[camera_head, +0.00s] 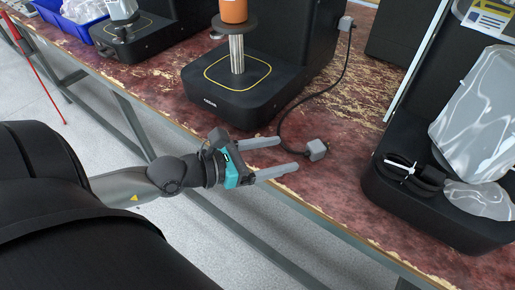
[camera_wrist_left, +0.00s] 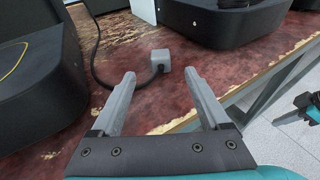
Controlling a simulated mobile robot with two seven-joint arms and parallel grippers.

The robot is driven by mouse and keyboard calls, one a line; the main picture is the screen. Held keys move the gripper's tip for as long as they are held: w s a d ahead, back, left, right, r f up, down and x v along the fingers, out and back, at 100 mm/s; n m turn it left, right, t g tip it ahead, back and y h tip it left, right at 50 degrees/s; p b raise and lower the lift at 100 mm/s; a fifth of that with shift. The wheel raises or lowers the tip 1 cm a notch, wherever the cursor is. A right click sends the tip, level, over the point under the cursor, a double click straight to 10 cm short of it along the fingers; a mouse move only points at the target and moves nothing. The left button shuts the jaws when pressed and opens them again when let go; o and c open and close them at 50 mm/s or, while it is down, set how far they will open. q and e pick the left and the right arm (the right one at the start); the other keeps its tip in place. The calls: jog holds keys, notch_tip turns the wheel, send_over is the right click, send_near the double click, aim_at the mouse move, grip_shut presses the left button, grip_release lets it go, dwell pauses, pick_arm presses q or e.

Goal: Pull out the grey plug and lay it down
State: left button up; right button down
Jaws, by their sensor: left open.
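A grey plug (camera_head: 318,149) is on the worn red bench top, at the near end of a black cable. It also shows in the left wrist view (camera_wrist_left: 160,61); I cannot make out a socket under it. The cable runs back to another grey block (camera_head: 345,23) on the side of the black machine. My left gripper (camera_head: 288,153) is open and empty, its fingertips just short of the near plug. In the left wrist view the plug lies ahead of the gap between the fingers (camera_wrist_left: 159,73). Part of my right gripper (camera_wrist_left: 304,105) shows at that view's right edge.
The black machine (camera_head: 235,97) with a yellow-outlined base stands behind the left gripper. Another black machine (camera_head: 425,205) with plastic-wrapped parts (camera_head: 478,110) stands to the right. The bench's front edge (camera_head: 330,222) runs below the gripper. A blue bin (camera_head: 75,24) is far left.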

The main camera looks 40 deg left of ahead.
pick_arm(q)
jog(key=shift+p+v, duration=0.45)
jog(key=shift+v, duration=1.65)
pick_arm(e)
jog(key=shift+s+d+f+g, duration=0.15)
jog(key=shift+s+f, duration=0.15)
jog(key=shift+f, duration=0.2)
jog(key=shift+s+a+f+g, duration=0.15)
jog(key=shift+s+f, duration=0.15)
jog(key=shift+f, duration=0.2)
jog(key=shift+d, duration=0.1)
